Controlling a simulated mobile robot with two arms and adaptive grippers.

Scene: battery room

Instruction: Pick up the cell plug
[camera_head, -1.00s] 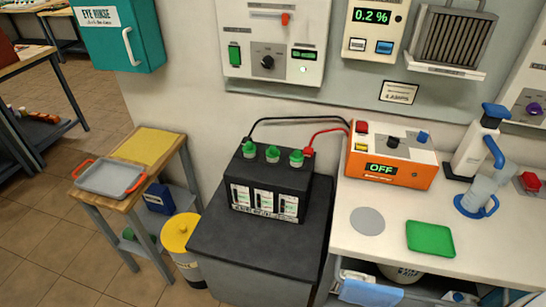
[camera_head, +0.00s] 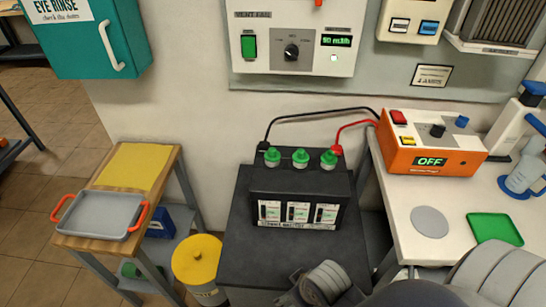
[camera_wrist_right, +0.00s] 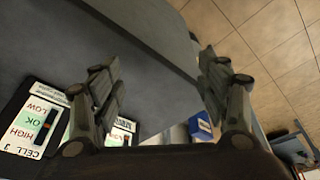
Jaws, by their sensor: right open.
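Three green cell plugs, left (camera_head: 272,157), middle (camera_head: 300,158) and right (camera_head: 328,159), sit in a row on top of the black battery (camera_head: 272,183). The battery stands on a dark grey stand (camera_head: 232,245) and has three level labels on its front. My right gripper (camera_wrist_right: 162,80) is open and empty in the right wrist view, with the battery's front labels (camera_wrist_right: 38,120) beside its left finger. In the head view my right arm reaches in at the bottom, in front of the battery and below the plugs. No plug shows in the wrist view. My left gripper is not in view.
A black cable (camera_head: 318,112) and a red cable (camera_head: 350,127) run from the battery to the orange charger (camera_head: 432,143), which reads OFF. A wooden side table with a grey tray (camera_head: 100,215) and a yellow-lidded bin (camera_head: 197,258) stand left. A green tray (camera_head: 495,228) lies right.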

